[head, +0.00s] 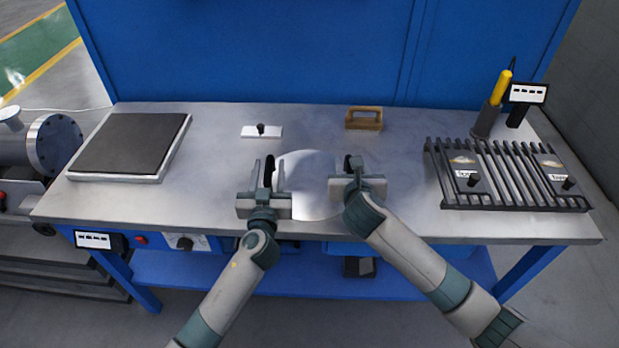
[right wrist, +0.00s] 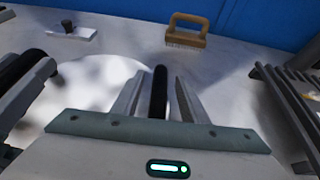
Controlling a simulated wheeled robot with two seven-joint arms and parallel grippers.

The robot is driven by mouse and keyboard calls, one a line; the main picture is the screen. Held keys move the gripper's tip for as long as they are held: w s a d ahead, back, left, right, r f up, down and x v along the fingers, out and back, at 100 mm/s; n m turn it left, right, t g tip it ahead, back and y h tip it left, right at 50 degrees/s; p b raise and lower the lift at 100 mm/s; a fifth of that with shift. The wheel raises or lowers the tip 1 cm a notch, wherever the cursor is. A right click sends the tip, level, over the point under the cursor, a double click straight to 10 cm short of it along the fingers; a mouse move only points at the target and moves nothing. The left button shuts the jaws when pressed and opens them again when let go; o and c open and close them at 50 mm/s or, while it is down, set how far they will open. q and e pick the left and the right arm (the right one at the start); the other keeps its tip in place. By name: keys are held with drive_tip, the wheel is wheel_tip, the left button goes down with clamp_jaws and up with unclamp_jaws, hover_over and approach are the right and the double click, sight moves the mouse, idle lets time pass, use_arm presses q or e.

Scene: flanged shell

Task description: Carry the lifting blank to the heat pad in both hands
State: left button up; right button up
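The lifting blank (head: 312,180) is a pale, shiny round disc at the front middle of the metal bench, with a black upright grip on its left and right sides. It also shows in the right wrist view (right wrist: 95,85). My left gripper (head: 267,175) is at the left grip, fingers apart on either side of it. My right gripper (right wrist: 158,95) is open around the right grip, with a gap visible beside the black bar. The blank appears to lie on the bench. The heat pad (head: 130,143), a dark square slab with a pale metal rim, is at the bench's left end.
A slatted dark rack (head: 510,175) with two knobbed labelled plates fills the right end. A wooden-handled brush (head: 365,118) and a small knobbed white plate (head: 250,131) stand at the back. A yellow-handled tool (head: 500,88) stands back right. Bench between blank and pad is clear.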

use_arm(q)
clamp_jaws()
use_arm(e)
clamp_jaws()
idle(1.1)
use_arm(q)
drive_tip(key=shift+w+r, duration=0.1)
drive_tip(key=shift+r, duration=0.15)
use_arm(e)
drive_tip(key=shift+w+r, duration=0.15)
drive_tip(key=shift+r, duration=0.1)
